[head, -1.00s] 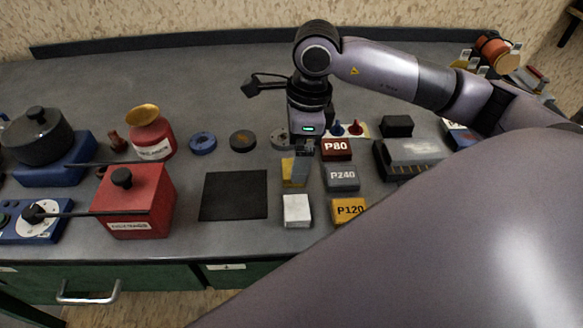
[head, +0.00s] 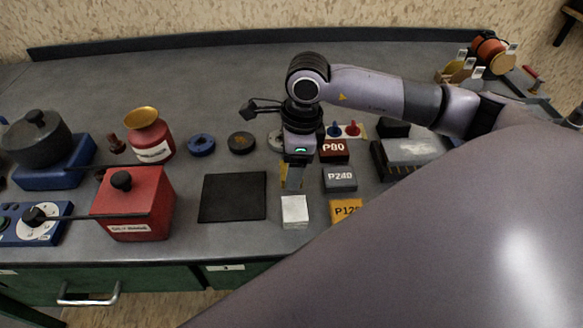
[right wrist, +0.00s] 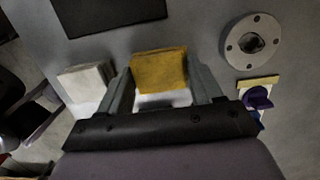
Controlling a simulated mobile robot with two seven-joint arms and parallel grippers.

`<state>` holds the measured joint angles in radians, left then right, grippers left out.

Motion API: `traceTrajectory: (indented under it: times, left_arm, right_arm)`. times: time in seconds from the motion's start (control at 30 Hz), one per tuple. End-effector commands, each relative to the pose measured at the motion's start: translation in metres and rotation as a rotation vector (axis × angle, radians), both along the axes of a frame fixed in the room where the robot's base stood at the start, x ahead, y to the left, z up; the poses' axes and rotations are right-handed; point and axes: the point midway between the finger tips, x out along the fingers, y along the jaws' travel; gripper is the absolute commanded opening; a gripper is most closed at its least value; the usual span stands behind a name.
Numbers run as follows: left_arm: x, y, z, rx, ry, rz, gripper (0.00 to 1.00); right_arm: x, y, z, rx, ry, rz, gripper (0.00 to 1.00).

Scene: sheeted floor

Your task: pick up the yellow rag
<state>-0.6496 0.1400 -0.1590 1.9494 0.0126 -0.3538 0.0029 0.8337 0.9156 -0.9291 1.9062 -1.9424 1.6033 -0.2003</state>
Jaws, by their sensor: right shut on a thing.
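The yellow rag (right wrist: 160,70) is a small folded block between the two fingers of my right gripper (right wrist: 163,85) in the right wrist view. The fingers stand on either side of it and grip it. In the head view the right gripper (head: 292,180) points down over the bench, and only a yellow edge of the rag (head: 283,176) shows beside the fingers. I cannot tell whether the rag still touches the bench. My left gripper is not in view.
A white block (head: 294,210) lies just in front of the right gripper. A black mat (head: 233,197) is to its left. Sanding blocks marked P80 (head: 333,150) and P240 (head: 340,178) are close on the right. A red box (head: 140,205) stands further left.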

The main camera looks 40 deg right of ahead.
Motion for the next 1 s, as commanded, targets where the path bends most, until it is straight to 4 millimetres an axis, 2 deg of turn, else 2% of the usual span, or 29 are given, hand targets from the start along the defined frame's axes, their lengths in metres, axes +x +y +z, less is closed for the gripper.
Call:
traceTrajectory:
  times: [0.17, 0.37, 0.47, 0.7, 0.8, 0.9, 1.0]
  left_arm:
    - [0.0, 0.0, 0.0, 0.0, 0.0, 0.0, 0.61]
    - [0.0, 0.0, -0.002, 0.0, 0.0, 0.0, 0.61]
    - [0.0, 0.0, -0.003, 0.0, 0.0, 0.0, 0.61]
    - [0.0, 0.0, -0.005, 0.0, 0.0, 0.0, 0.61]
    - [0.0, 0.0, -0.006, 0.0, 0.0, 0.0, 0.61]
    - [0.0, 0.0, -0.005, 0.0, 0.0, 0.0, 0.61]
    - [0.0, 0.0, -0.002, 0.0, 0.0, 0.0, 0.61]
  right_arm:
    - [0.001, 0.0, 0.006, 0.0, -0.001, 0.0, 0.35]
    - [0.001, 0.0, 0.031, 0.001, -0.006, 0.0, 0.35]
    - [0.002, 0.0, 0.056, 0.001, -0.009, 0.0, 0.35]
    - [0.001, 0.001, 0.13, 0.002, -0.01, 0.001, 0.35]
    - [0.001, 0.0, 0.156, 0.001, -0.008, 0.0, 0.35]
    - [0.001, 0.0, 0.176, 0.001, -0.006, 0.001, 0.35]
    - [0.001, 0.0, 0.188, 0.0, -0.004, 0.0, 0.35]
